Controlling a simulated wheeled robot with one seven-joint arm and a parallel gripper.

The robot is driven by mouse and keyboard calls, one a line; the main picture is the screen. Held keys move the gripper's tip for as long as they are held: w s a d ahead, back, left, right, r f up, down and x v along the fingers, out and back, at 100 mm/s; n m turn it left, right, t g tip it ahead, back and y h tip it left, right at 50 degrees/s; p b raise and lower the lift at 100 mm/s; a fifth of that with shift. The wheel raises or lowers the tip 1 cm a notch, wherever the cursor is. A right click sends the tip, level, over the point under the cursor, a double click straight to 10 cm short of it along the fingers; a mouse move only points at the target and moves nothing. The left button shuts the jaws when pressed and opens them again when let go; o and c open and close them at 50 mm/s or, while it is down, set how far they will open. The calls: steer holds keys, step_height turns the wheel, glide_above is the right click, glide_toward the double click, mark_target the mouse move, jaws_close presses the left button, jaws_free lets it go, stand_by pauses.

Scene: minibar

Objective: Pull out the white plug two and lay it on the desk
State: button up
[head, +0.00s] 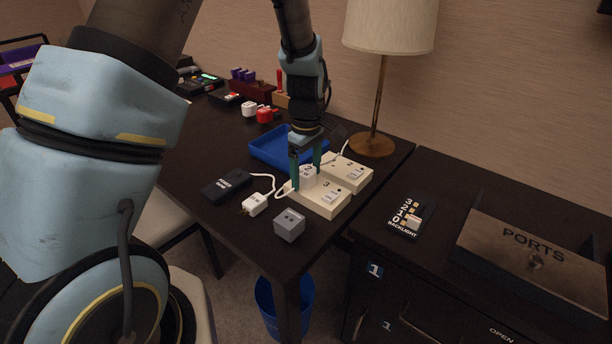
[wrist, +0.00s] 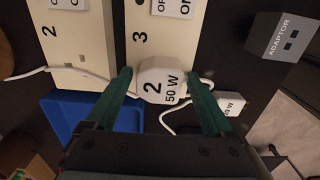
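The white plug two (head: 308,179), marked "2" and "50 W" in the wrist view (wrist: 162,80), sits at the near-left end of the cream socket block marked 3 (head: 318,203). That block also shows in the wrist view (wrist: 138,48). A white cable runs from the plug. My gripper (head: 306,165) reaches down from above with its green fingers on either side of the plug. In the wrist view (wrist: 159,78) a small gap shows by the left finger; the right finger is very close to the plug. The plug's prongs are hidden.
A second socket block marked 2 (head: 351,175) lies behind. A black adapter (head: 227,185), a white plug (head: 255,204) and a grey adaptor cube (head: 289,225) lie nearby. A blue tray (head: 268,147) and a lamp (head: 372,145) stand behind. Bare desk (head: 190,165) shows at left.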

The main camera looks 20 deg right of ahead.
mark_target(306, 170)
jaws_close()
stand_by(0.5)
steer(key=shift+r+p, duration=2.65)
steer(key=shift+r, duration=0.4)
